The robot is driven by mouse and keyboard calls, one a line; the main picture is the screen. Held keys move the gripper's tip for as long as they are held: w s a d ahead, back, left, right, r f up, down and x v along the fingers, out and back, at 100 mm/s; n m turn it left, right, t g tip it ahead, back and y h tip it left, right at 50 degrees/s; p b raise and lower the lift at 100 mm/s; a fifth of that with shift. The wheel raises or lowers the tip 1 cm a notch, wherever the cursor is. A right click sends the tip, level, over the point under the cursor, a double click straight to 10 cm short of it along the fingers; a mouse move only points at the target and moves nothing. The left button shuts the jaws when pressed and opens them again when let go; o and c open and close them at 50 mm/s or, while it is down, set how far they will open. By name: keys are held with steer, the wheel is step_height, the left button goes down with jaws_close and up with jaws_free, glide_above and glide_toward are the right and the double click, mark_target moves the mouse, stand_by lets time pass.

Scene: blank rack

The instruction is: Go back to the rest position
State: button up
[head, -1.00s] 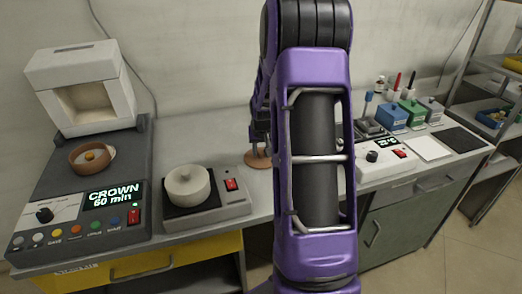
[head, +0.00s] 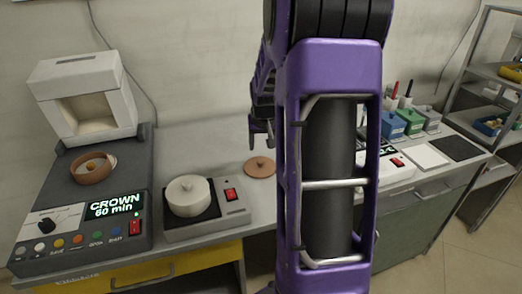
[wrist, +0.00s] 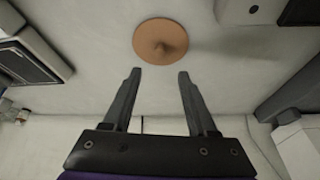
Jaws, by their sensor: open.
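My gripper (wrist: 158,75) is open and empty in the wrist view. Its two dark fingers are spread apart over the worktop. In the head view my gripper (head: 260,140) shows partly behind my purple arm, raised above the bench. A round brown lid with a small knob (wrist: 160,42) lies flat on the worktop just beyond the fingertips, not touching them.
At left stands a dark unit with a "CROWN 60 min" display (head: 115,205), a brown bowl (head: 92,168) and a white furnace (head: 85,95). Blue and green boxes (head: 402,122) and a white pad (head: 425,156) are at right. A metal rack (head: 495,85) stands far right.

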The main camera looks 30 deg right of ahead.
steer(key=shift+v, duration=1.15)
